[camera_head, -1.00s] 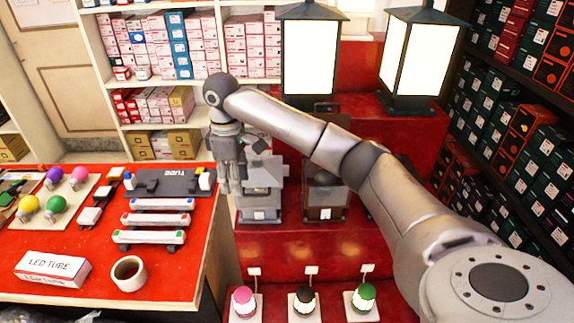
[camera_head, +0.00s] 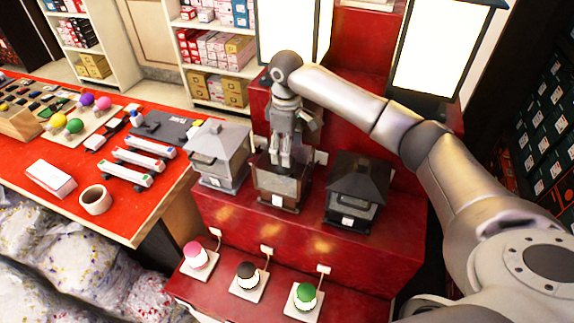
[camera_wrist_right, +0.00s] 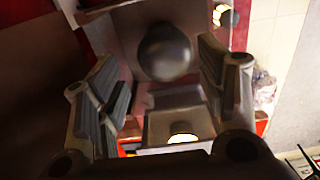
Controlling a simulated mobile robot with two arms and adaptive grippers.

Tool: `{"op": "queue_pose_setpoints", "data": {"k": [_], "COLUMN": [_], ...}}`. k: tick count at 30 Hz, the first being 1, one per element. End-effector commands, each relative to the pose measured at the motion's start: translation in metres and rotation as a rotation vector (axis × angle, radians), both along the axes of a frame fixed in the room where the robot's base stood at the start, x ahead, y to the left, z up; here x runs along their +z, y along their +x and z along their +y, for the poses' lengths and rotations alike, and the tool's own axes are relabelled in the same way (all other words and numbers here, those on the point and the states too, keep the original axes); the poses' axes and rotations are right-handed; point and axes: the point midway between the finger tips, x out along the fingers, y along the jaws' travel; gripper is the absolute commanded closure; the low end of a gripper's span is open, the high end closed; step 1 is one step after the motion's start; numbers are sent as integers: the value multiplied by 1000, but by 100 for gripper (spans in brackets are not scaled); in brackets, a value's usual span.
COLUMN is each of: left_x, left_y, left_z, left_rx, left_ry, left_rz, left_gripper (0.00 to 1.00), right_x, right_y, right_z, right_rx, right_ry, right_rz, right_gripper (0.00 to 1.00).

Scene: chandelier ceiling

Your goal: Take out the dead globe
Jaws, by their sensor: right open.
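A dark grey globe (camera_wrist_right: 165,50) shows in the right wrist view inside an open, box-like housing. My right gripper (camera_wrist_right: 157,62) is open, with one finger on each side of the globe in that picture. I cannot tell whether either finger touches it. In the head view the right gripper (camera_head: 282,158) points down over the brown middle lantern (camera_head: 284,188) on the red step. The globe is hidden from the head view. My left gripper is not in view.
A grey lantern (camera_head: 222,158) and a black lantern (camera_head: 355,188) stand close on either side. Pink (camera_head: 196,254), dark (camera_head: 246,272) and green-topped (camera_head: 305,294) bulbs sit on the lower step. Tall lit lanterns (camera_head: 436,52) stand behind. A red table (camera_head: 110,213) with lamp goods is left.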

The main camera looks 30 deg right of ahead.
Motion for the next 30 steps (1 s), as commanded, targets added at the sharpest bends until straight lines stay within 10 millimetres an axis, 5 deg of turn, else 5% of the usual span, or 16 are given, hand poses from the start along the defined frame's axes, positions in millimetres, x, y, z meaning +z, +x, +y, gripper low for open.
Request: {"op": "queue_pose_setpoints", "data": {"k": [12, 20, 30], "left_x": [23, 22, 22], "left_y": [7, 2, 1], "left_z": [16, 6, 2], "left_rx": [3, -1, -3], "left_ry": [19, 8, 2], "left_rz": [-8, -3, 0], "left_gripper": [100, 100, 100], "right_x": [-49, -54, -54], "right_y": [-3, -3, -3], "right_z": [1, 1, 1], "right_rx": [-1, 0, 0], "right_ry": [-1, 0, 0], "right_rz": [1, -1, -1], "right_gripper": [36, 36, 72]}}
